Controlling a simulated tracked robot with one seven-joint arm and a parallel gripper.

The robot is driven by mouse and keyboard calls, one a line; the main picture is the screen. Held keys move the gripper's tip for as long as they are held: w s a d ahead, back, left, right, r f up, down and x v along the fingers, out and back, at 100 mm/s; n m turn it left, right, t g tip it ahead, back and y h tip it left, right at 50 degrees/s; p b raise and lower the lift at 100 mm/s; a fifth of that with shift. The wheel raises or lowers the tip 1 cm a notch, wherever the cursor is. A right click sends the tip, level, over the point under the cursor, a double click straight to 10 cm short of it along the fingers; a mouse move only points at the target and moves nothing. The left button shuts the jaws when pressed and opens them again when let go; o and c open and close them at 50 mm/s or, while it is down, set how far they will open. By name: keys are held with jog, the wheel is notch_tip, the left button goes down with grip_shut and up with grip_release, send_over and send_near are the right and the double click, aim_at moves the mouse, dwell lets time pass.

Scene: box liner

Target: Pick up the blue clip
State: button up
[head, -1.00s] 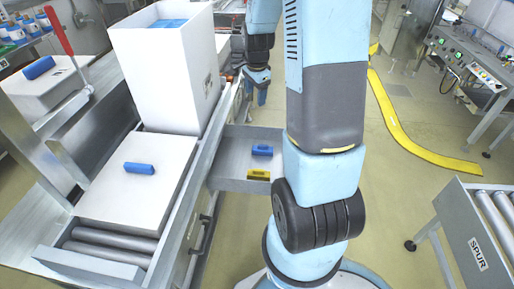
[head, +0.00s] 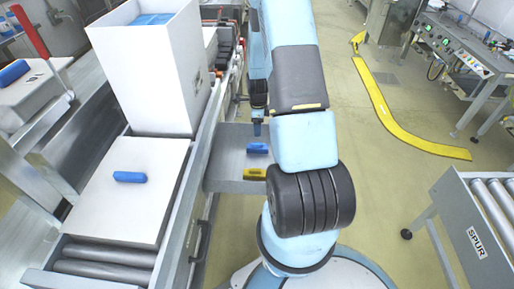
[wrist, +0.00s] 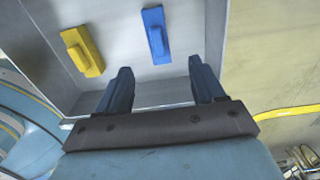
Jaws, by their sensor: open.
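The blue clip (head: 257,148) lies in a shallow grey tray (head: 226,170) beside the conveyor. In the wrist view the blue clip (wrist: 156,35) is a flat blue block with a raised middle part, lying apart from the tray wall. My gripper (head: 257,129) is just behind the clip in the head view, pointing down. In the wrist view my gripper (wrist: 161,67) is open and empty. Its two fingers point toward the blue clip, which shows beyond and between the tips, not touching them.
A yellow clip (head: 254,174) lies in the same tray, left of the blue one in the wrist view (wrist: 82,51). Similar blue pieces lie on a white closed box (head: 130,177) and at far left (head: 14,73). A tall open white box (head: 150,80) stands left of the tray.

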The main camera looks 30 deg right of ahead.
aim_at(258, 143)
notch_tip(258, 143, down, 7)
jog(key=shift+a+f, duration=0.1)
jog(key=shift+s+f, duration=0.2)
jog(key=shift+f, duration=2.45)
jog(key=c, duration=1)
